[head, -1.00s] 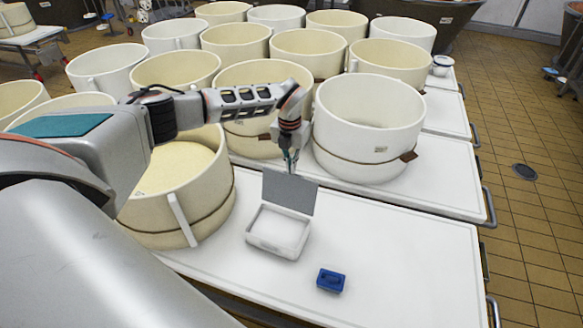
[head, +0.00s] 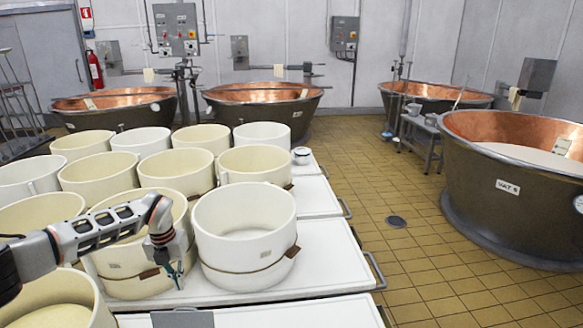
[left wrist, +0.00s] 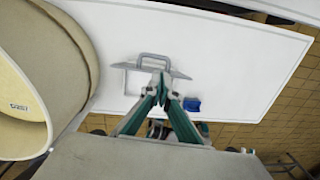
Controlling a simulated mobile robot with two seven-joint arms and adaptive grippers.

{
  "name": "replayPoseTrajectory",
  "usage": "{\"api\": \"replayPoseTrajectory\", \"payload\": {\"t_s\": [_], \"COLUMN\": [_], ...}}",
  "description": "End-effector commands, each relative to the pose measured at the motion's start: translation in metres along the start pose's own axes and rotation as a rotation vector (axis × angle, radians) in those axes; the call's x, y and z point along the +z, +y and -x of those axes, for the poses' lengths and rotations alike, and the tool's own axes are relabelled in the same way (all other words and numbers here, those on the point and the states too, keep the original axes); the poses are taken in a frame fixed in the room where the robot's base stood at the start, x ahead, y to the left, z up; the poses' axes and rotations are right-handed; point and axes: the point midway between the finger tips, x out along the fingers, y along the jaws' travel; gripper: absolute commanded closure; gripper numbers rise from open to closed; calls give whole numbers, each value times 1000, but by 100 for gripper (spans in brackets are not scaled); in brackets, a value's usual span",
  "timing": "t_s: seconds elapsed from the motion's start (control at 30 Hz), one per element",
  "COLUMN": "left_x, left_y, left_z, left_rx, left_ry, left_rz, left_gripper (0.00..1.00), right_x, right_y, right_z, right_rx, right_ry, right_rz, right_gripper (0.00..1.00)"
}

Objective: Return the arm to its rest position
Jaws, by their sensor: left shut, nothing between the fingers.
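My left arm comes in from the left over the pale tubs in the head view. I cannot tell the exact gap to the lid. My right gripper is not in view.
A large white tub (head: 245,240) stands just right of the gripper, with several cream tubs behind and left. A small blue object (left wrist: 192,104) lies on the white tabletop (left wrist: 240,60). Copper vats (head: 262,95) stand farther back. The tiled floor (head: 440,270) at right is mostly clear.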

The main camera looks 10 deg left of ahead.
Motion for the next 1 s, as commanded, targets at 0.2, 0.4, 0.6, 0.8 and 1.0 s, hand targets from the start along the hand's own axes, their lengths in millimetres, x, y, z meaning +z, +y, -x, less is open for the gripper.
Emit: {"api": "replayPoseTrajectory", "payload": {"t_s": [0.2,0.4,0.6,0.8,1.0], "left_x": [-49,-115,-180,-203,-194], "left_y": [-100,-221,-332,-384,-371], "left_z": [-47,-69,-48,-8,8], "left_rx": [-250,-607,-1029,-1386,-1607], "left_ry": [59,114,157,167,151], "left_rz": [-90,-113,15,322,772], "left_gripper": [100,100,100,100,100], "right_x": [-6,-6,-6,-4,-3], "right_y": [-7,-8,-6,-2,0], "right_z": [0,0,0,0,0], "right_rx": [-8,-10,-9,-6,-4], "right_ry": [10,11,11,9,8], "right_rz": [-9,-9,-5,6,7], "right_gripper": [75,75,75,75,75]}}
